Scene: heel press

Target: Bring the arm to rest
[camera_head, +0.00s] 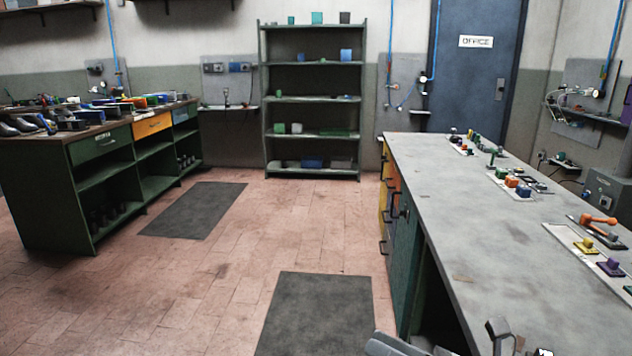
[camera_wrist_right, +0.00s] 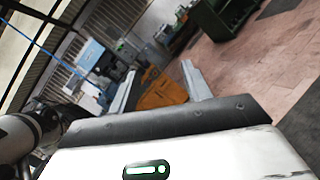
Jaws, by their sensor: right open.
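My right gripper (camera_head: 450,342) shows only in part at the bottom edge of the head view, low beside the near end of the right workbench (camera_head: 455,240). In the right wrist view its two pale fingers (camera_wrist_right: 160,84) stand well apart, with nothing held between them. An orange thing (camera_wrist_right: 162,92) seen between the fingers lies beyond them in the background. The rest of the right arm is mostly cut off by the frame in the head view. My left gripper is in neither view.
The right workbench carries trays of small coloured parts and an orange-handled tool (camera_head: 597,222) along its far side. A green shelf rack (camera_head: 315,135) stands at the back wall. A green bench (camera_head: 85,150) with shoes stands at left. The tiled floor between has dark mats (camera_head: 318,312).

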